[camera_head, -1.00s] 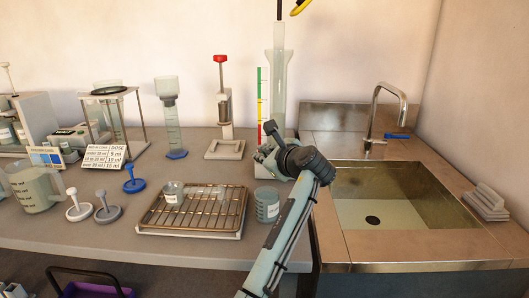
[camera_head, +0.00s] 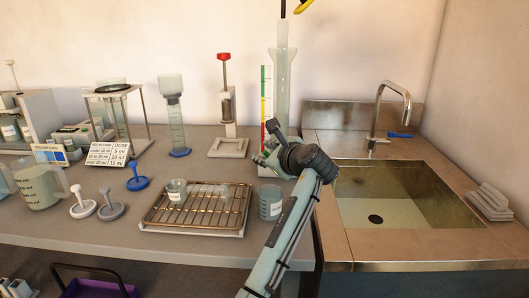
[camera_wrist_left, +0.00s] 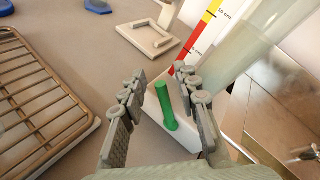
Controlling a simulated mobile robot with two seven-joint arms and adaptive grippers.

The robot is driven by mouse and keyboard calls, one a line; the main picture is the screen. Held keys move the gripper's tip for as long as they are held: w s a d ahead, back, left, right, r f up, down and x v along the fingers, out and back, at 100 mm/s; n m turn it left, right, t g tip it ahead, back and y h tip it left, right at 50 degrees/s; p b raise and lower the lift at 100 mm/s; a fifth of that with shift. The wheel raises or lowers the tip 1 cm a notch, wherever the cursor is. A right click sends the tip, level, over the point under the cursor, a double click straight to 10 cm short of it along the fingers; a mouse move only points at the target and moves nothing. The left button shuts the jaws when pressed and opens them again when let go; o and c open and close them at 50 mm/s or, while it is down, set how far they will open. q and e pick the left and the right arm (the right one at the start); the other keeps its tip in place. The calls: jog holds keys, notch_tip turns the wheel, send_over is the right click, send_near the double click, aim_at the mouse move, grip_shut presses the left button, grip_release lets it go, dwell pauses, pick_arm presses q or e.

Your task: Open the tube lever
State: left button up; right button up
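A tall clear tube (camera_head: 281,85) stands upright in a white base at the back of the counter, left of the sink. In the left wrist view its green lever (camera_wrist_left: 165,105) sticks up from the white base (camera_wrist_left: 160,128), and the tube's lower part (camera_wrist_left: 245,50) rises behind at right. My left gripper (camera_wrist_left: 162,80) is open, with one finger on each side of the green lever; contact is not clear. In the head view my left gripper (camera_head: 269,146) is at the tube's foot, and my wrist hides the lever. My right gripper is not seen.
A wire rack tray (camera_head: 198,208) with small beakers lies left of my arm, and a grey-green cup (camera_head: 270,203) stands close beside it. A press stand (camera_head: 228,147) is behind. The sink (camera_head: 400,200) is at right. A red-yellow-green scale (camera_head: 265,105) stands beside the tube.

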pick_arm(q)
jog(key=v, duration=1.2)
jog(key=shift+w, duration=0.1)
